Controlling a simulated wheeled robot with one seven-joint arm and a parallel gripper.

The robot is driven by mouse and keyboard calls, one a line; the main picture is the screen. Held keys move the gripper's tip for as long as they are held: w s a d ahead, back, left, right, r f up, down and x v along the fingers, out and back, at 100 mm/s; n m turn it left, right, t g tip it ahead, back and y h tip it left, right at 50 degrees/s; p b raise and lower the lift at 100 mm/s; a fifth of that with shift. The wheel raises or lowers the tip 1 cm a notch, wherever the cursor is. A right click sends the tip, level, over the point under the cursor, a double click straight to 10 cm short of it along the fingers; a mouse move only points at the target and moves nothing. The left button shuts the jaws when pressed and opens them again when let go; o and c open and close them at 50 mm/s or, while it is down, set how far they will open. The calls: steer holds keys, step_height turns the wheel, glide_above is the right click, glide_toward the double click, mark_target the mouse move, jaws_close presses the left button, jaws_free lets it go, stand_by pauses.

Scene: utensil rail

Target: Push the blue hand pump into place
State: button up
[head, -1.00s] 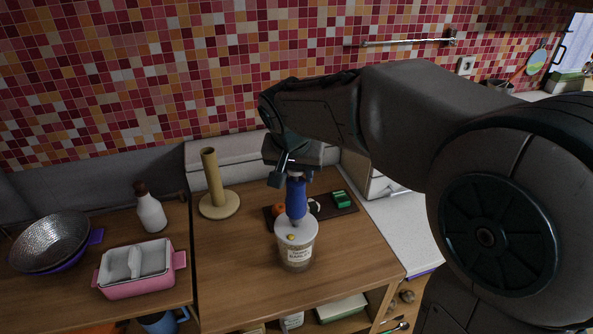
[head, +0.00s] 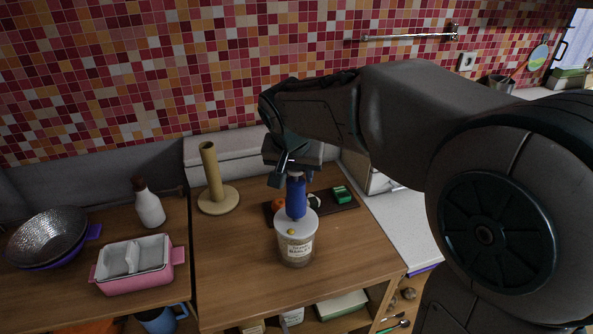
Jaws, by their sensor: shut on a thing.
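The blue hand pump (head: 296,198) stands upright over the white lid of a labelled tub (head: 296,247) in the head view. Its lower end meets the lid near the middle; I cannot tell how deep it sits. A small yellow knob shows on the lid's front part. My gripper (head: 292,174) is at the top of the pump, shut on it, with the arm coming from the right. The fingertips are small and partly hidden by the wrist.
A dark board (head: 335,200) with small items lies behind the tub. A beige upright holder (head: 214,190), a white bottle (head: 149,205), a pink dish (head: 137,283) and a metal colander (head: 48,240) stand to the left. The wooden table (head: 235,285) is bare in front.

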steer(key=shift+f+b, duration=1.15)
steer(key=shift+f, duration=0.3)
steer(key=o, duration=1.3)
steer(key=shift+o, duration=0.2)
